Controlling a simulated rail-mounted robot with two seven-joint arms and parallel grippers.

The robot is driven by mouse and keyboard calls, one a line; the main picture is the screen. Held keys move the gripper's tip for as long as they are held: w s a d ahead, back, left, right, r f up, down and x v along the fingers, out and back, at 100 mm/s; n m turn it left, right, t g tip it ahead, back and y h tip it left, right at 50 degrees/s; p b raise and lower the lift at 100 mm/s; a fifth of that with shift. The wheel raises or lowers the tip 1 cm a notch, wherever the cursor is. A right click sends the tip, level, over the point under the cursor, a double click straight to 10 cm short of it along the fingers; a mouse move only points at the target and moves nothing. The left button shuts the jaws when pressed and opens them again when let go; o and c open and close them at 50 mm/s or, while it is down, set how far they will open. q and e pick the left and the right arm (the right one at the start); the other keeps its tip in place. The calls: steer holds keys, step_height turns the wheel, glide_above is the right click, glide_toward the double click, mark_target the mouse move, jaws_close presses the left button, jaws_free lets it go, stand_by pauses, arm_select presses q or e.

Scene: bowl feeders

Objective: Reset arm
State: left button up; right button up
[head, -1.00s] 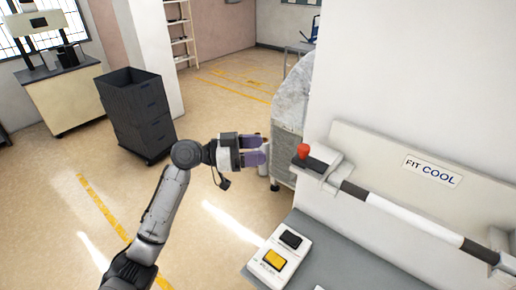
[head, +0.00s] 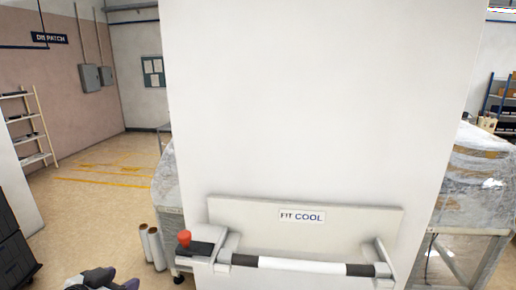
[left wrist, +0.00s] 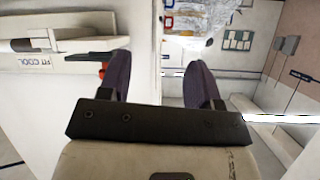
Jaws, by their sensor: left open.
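My left gripper (head: 122,284) shows only in part at the bottom left edge of the head view, with dark purple finger pads. In the left wrist view the two pads (left wrist: 160,78) stand well apart with nothing between them, so it is open and empty. It is in the air to the left of the white machine (head: 310,100) with the FIT COOL label (head: 301,216). My right gripper is in neither view.
A red button (head: 184,238) and a black-and-white bar (head: 300,265) are on the machine's front. A dark drawer stack (head: 14,250) is at far left. Open floor (head: 85,210) lies between.

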arm_select(q)
steer(key=s+d+f+n+g+y, duration=0.1)
steer(key=s+d+f+g, duration=0.2)
steer(key=s+f, duration=0.85)
steer(key=s+d+f+g, duration=0.2)
steer(key=s+f+g, duration=0.1)
steer(key=s+f, duration=0.8)
steer(key=s+d+f+n+g+y, duration=0.1)
steer(key=s+d+f+g, duration=0.2)
steer(key=s+f, duration=0.8)
steer(key=w+p+v, duration=0.2)
steer(key=p+v, duration=0.8)
steer(key=w+r+p+v, duration=0.1)
steer(key=w+p+v, duration=0.1)
steer(key=p+v, duration=0.8)
steer(key=shift+d+r, duration=0.4)
steer(key=shift+r, duration=0.6)
steer(key=shift+w, duration=0.1)
